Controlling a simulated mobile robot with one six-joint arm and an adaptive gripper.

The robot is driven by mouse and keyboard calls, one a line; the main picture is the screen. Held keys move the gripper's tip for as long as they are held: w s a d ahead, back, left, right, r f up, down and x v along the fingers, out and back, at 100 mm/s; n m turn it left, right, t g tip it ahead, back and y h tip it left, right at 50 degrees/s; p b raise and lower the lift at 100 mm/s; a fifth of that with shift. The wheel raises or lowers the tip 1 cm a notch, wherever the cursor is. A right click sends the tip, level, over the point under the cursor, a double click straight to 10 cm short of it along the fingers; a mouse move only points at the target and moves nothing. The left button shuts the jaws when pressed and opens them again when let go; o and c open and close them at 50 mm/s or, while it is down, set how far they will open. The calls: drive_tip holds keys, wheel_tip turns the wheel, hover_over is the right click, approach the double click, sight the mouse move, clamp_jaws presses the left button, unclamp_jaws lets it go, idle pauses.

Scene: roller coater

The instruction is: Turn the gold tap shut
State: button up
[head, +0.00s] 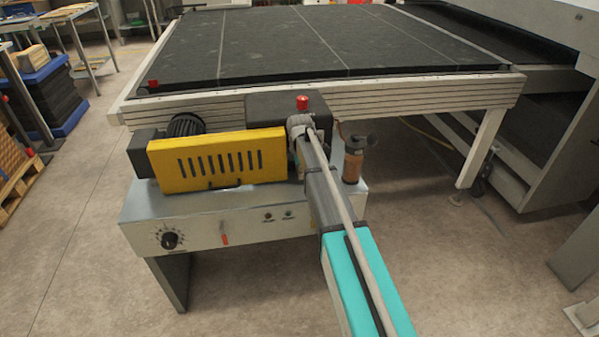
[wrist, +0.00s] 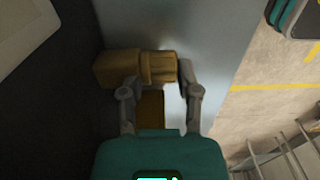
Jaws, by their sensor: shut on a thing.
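The gold tap (wrist: 118,70) shows in the wrist view as a blocky gold body with a ribbed right end, above a pale metal surface. My gripper (wrist: 158,75) has one grey finger on each side of the ribbed part and is shut on it. Another gold-brown piece (wrist: 152,108) shows lower down between the fingers. In the head view my arm hides most of the gripper. A copper-brown cylinder (head: 352,167) stands just right of my arm, with a dark grey part above it. I cannot tell there whether it belongs to the tap.
A yellow slotted cover (head: 217,160) stands on the metal cabinet (head: 140,205), left of my arm. A red button (head: 302,102) is just beyond my arm. A black dial (head: 169,240) is on the cabinet front. The long dark bed (head: 280,45) lies behind. Open floor (head: 430,260) is at right.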

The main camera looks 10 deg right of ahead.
clamp_jaws()
drive_tip(key=shift+d+y, duration=0.1)
drive_tip(key=shift+y, duration=0.3)
drive_tip(key=y, duration=0.1)
drive_tip(key=y+b, duration=0.1)
drive_tip(key=y, duration=0.1)
drive_tip(key=y+b, duration=0.1)
drive_tip(key=shift+d+f, duration=0.15)
drive_tip(key=shift+d, duration=0.15)
drive_tip(key=shift+y+b, duration=0.95)
drive_tip(key=shift+y, duration=0.35)
drive_tip(key=o, duration=0.9)
unclamp_jaws()
